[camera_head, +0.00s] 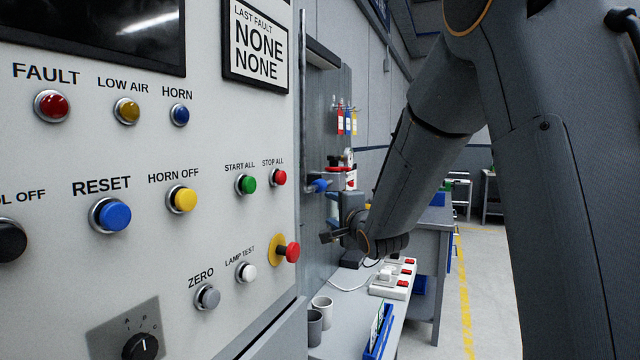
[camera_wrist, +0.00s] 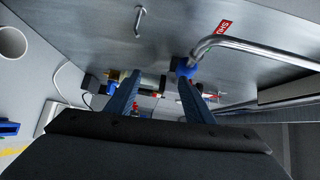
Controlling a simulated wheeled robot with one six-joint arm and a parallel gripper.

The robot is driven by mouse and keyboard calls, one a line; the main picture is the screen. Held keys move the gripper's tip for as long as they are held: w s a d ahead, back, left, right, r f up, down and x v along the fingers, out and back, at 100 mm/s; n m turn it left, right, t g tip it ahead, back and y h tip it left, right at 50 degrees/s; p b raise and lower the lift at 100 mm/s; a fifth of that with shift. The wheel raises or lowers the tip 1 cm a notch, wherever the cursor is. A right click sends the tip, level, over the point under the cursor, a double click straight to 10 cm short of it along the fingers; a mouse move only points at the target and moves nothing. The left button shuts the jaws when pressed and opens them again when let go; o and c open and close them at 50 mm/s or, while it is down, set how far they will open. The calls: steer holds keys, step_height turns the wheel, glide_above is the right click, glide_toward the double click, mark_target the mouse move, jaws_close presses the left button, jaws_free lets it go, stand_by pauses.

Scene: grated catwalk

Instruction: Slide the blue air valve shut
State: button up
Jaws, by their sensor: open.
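A blue fitting, which looks like the air valve, shows on the grey panel in the head view (camera_head: 320,186). In the wrist view the blue fitting (camera_wrist: 186,67) sits at the end of a bent metal pipe, just beyond the tip of my right-hand finger. My gripper (camera_wrist: 157,84) is open, with its two fingers apart and pointing toward the panel. In the head view my gripper (camera_head: 330,237) is below the blue fitting. I cannot tell whether a finger touches it. Whether the valve is open or shut is not clear.
The metal pipe (camera_wrist: 255,49) runs right, beside a red tag (camera_wrist: 224,27). A panel handle (camera_wrist: 138,21) is at the upper left. The white control cabinet (camera_head: 150,170) stands left of my arm. Mugs (camera_head: 321,306) and a power strip (camera_head: 393,278) are on the bench below.

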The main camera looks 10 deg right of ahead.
mark_target(323, 188)
steer(key=r, duration=0.2)
steer(key=w+r+m+t, duration=0.1)
steer(key=shift+a+r+y, duration=0.15)
steer(key=shift+r+y, duration=0.2)
steer(key=shift+y, duration=0.05)
steer(key=shift+w+a+r, duration=0.1)
steer(key=shift+w+r, duration=0.1)
steer(key=shift+r, duration=0.05)
steer(key=w, duration=0.2)
steer(key=w+p, duration=0.1)
steer(key=w, duration=0.1)
steer(key=w+a+p, duration=0.1)
steer(key=w, duration=0.2)
steer(key=shift+w+r, duration=0.1)
steer(key=shift+r, duration=0.3)
steer(key=shift+c, duration=0.2)
